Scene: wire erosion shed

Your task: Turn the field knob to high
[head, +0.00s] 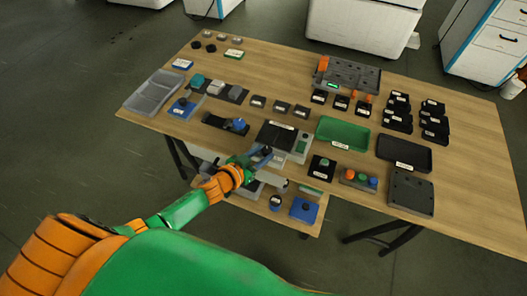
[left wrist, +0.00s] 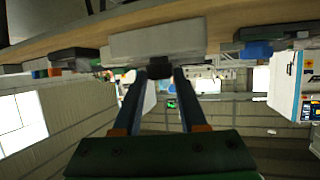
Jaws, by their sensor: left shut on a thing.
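My left gripper (head: 260,157) reaches the front of a grey unit with a black top (head: 277,136) at the table's near edge. In the left wrist view, my left gripper's fingertips (left wrist: 160,74) are shut on a small black knob (left wrist: 159,67), which stands in front of a grey panel (left wrist: 158,42). I take it to be the field knob. No marking or pointer on it is readable, so its setting cannot be told. In the head view the gripper hides the knob. My right gripper is not in view.
A green tray (head: 343,133) and a black tray (head: 404,153) lie right of the unit. A black holder with a blue part (head: 238,125) is to its left. A button box (head: 359,180) is near the front edge. A lower shelf (head: 290,222) sits below.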

